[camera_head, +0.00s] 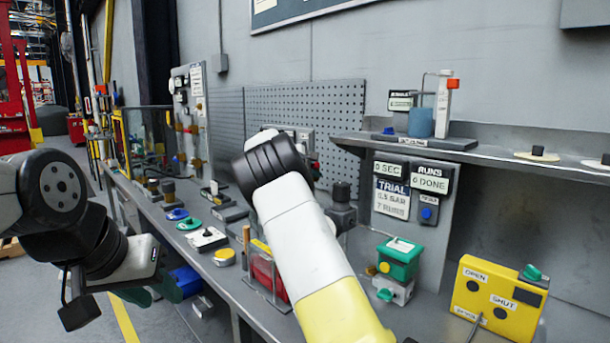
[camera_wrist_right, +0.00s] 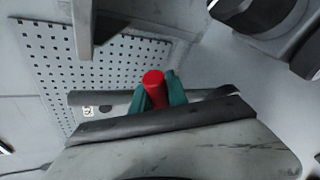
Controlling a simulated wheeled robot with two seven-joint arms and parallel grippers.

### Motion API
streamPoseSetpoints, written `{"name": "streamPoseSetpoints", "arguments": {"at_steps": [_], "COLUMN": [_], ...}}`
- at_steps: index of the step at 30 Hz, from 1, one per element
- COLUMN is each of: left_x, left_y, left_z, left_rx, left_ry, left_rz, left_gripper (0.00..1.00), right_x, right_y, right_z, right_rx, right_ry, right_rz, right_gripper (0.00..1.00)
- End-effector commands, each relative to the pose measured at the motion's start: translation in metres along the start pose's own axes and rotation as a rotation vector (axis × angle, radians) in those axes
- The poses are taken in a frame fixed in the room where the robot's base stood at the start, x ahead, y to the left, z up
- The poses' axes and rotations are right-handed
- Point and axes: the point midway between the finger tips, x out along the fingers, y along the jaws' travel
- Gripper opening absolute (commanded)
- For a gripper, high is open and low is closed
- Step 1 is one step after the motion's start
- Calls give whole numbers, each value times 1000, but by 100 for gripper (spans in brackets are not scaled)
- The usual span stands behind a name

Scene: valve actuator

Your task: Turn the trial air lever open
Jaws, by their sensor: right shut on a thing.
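In the right wrist view, my right gripper (camera_wrist_right: 158,97) has its teal fingertips closed around a red cylindrical handle (camera_wrist_right: 153,80), which looks like the trial air lever's grip. The lever's shaft and pivot are hidden, so its angle cannot be told. In the head view my right arm covers this gripper; a small red patch (camera_head: 317,168) shows just right of the wrist, near a pale box (camera_head: 303,134) on the pegboard. My left gripper (camera_head: 152,292) hangs low at the left, by the bench's front edge, partly hidden, and its opening is unclear.
The bench (camera_head: 232,280) carries a red holder (camera_head: 266,272), a green-topped unit (camera_head: 400,258) and a yellow OPEN/SHUT box (camera_head: 497,300). A shelf (camera_head: 480,156) juts out at the right. Above the bench, a panel reads "0 SEC" (camera_head: 388,169) and "0 DONE" (camera_head: 430,184). The pegboard (camera_head: 340,105) stands behind.

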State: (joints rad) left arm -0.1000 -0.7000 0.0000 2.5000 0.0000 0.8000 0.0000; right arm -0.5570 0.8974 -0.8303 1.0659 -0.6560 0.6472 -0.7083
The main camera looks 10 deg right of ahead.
Motion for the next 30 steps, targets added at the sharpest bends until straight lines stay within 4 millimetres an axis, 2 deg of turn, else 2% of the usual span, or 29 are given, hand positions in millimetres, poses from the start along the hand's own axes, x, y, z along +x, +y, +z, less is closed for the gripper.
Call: {"name": "streamPoseSetpoints", "arguments": {"at_steps": [20,21,23,30], "left_x": [0,0,0,0], "left_y": [0,0,0,0], "left_z": [0,0,0,0], "left_rx": [0,0,0,0], "left_ry": [0,0,0,0], "left_rz": [0,0,0,0], "left_gripper": [36,36,36,36], "right_x": [-1,-1,-1,-1], "right_y": [4,4,4,5], "right_z": [-1,-1,-1,-1], "right_rx": [-64,-64,-64,-62], "right_ry": [-18,-18,-18,-18], "right_rz": [-26,-26,-26,-25], "right_gripper": [0,27,39,41]}}
